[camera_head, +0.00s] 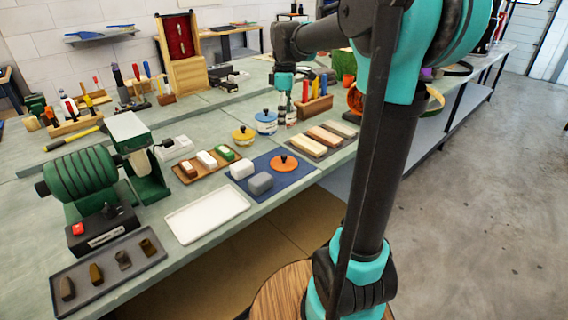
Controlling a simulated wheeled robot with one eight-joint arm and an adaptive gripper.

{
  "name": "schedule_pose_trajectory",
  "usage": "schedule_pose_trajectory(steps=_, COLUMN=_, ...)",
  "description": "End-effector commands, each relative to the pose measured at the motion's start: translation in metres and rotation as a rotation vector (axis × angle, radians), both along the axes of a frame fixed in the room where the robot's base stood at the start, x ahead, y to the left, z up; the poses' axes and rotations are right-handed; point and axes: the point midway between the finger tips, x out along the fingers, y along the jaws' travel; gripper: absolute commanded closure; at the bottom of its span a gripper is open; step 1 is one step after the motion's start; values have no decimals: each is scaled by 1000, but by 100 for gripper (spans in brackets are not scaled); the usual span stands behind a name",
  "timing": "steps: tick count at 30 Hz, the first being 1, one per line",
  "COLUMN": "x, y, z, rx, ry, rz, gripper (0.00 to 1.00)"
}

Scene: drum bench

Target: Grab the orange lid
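The orange lid (284,163) is a round disc with a dark knob on top. It lies on the right part of a blue mat (291,182) near the front edge of the bench. My gripper (287,118) points down over the bench, farther back than the lid and apart from it. It is small in view, by a blue-lidded pot, and I cannot make out its fingers or any held thing.
A blue-lidded pot (266,123) and a yellow pot (243,136) stand behind the mat. A tray of wooden blocks (324,137) is to the right. An empty white tray (207,214) lies front left.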

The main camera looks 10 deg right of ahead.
Motion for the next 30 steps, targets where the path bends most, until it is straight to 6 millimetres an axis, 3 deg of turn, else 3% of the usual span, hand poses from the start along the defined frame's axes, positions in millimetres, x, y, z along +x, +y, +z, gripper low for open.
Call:
schedule_pose_trajectory(steps=5, x=11, y=5, z=10, rx=-4, ry=24, rz=92, gripper=0)
schedule_pose_trajectory(steps=21, x=11, y=4, z=-88, rx=-4, ry=23, rz=92, gripper=0)
schedule_pose_trajectory(steps=30, x=10, y=4, z=-112, rx=-4, ry=23, rz=91, gripper=0)
